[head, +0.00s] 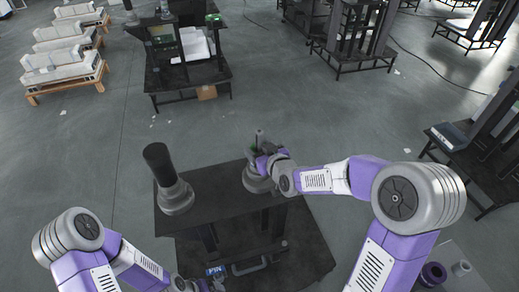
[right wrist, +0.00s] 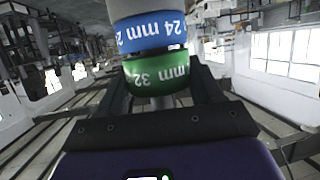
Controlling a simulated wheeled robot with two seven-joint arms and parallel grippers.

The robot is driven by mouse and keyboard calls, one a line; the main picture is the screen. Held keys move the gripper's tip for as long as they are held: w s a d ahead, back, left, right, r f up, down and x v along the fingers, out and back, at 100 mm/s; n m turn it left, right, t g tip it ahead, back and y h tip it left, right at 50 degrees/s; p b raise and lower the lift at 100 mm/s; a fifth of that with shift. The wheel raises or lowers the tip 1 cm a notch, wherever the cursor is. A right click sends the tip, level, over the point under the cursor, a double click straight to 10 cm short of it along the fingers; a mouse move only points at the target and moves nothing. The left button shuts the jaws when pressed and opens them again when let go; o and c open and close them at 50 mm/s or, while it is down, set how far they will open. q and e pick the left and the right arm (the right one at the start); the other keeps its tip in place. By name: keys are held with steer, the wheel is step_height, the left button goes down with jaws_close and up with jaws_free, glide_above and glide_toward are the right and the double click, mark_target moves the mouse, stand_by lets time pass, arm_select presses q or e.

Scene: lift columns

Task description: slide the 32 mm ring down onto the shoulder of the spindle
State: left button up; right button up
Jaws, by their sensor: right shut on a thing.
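The green 32 mm ring (right wrist: 160,76) sits between the black fingers of my right gripper (right wrist: 158,88), which is shut on it. A blue 24 mm ring (right wrist: 150,34) lies against or very close to the green ring, above it in the right wrist view. A narrow grey shaft (right wrist: 163,102) shows below the green ring there. In the head view my right gripper (head: 264,162) is at the spindle (head: 260,139), above its wide grey base (head: 256,182). The shoulder is not clearly visible. My left gripper (head: 203,285) shows only partly at the bottom edge; its jaws are unclear.
A black post on a grey foot (head: 158,160) stands to the left on the same dark table (head: 222,206). A purple ring (head: 433,273) and a grey part (head: 461,267) lie at the lower right.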

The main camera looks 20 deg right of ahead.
steer(key=o, duration=1.3)
steer(key=shift+o, duration=0.2)
steer(key=shift+s, duration=0.1)
steer(key=v, duration=0.7)
steer(key=shift+s, duration=0.2)
steer(key=shift+r, duration=0.1)
